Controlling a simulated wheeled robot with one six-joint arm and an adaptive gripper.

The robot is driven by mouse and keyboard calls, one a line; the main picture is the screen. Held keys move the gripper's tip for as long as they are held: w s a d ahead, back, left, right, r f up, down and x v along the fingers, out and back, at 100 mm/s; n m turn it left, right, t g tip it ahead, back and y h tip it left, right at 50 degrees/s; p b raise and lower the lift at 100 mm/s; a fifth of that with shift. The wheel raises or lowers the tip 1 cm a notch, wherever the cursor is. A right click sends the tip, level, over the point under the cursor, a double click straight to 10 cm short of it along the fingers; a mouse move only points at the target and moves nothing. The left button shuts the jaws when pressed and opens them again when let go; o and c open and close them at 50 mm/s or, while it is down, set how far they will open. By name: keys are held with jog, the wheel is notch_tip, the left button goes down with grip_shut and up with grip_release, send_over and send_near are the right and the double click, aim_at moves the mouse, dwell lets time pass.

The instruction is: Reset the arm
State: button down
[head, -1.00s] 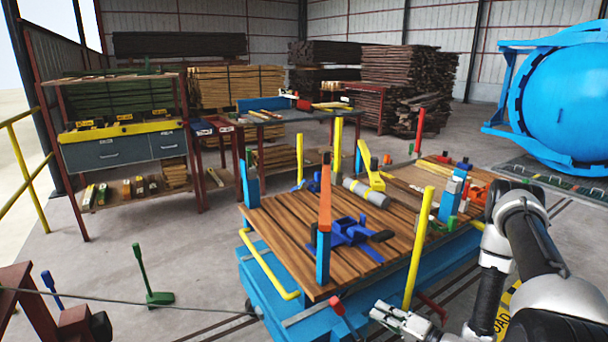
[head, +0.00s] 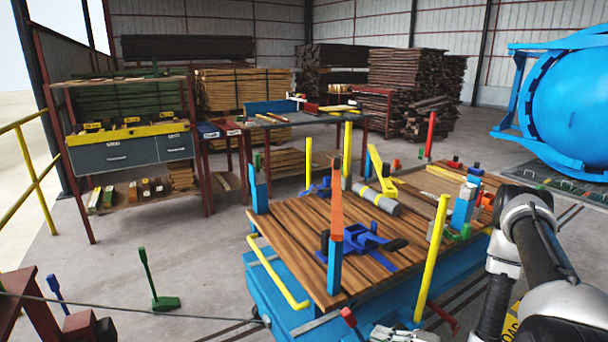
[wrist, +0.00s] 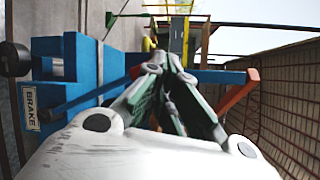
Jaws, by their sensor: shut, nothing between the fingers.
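My gripper (head: 402,333) shows at the bottom edge of the head view, partly cut off by the frame, beside the near side of the blue cart (head: 275,292). In the wrist view my gripper (wrist: 172,98) is shut and empty, its fingers together. My arm comes in from the right of the head view and bends down toward the gripper. In the wrist view a blue part with a BRAKE label (wrist: 29,107) lies to the left of the fingers. I cannot tell whether the gripper touches anything.
The cart's wooden deck (head: 292,232) carries a blue clamp (head: 365,243), a grey cylinder (head: 376,198) and upright posts, including a yellow post (head: 431,258) near my gripper. A blue autoclave (head: 568,105) stands at the right. A green lever (head: 150,278) stands on open floor at the left.

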jog(key=s+r+g+y, duration=0.2)
jog(key=s+r+g, duration=0.7)
jog(key=s, duration=0.1)
jog(key=s+d+r+n+g+h, duration=0.4)
jog(key=s+d+r+g+h, duration=0.15)
jog(key=d+r, duration=0.25)
jog(key=w+d+r+n+t+h, duration=0.2)
jog(key=d+r+n+t+h, duration=0.15)
jog(key=d+r+h, duration=0.75)
jog(key=s+a+r+n+t, duration=0.1)
jog(key=r+t, duration=0.5)
jog(key=r, duration=0.8)
jog(key=shift+s+a+r+n, duration=0.25)
jog(key=shift+a+n, duration=0.6)
jog(key=shift+a, duration=0.25)
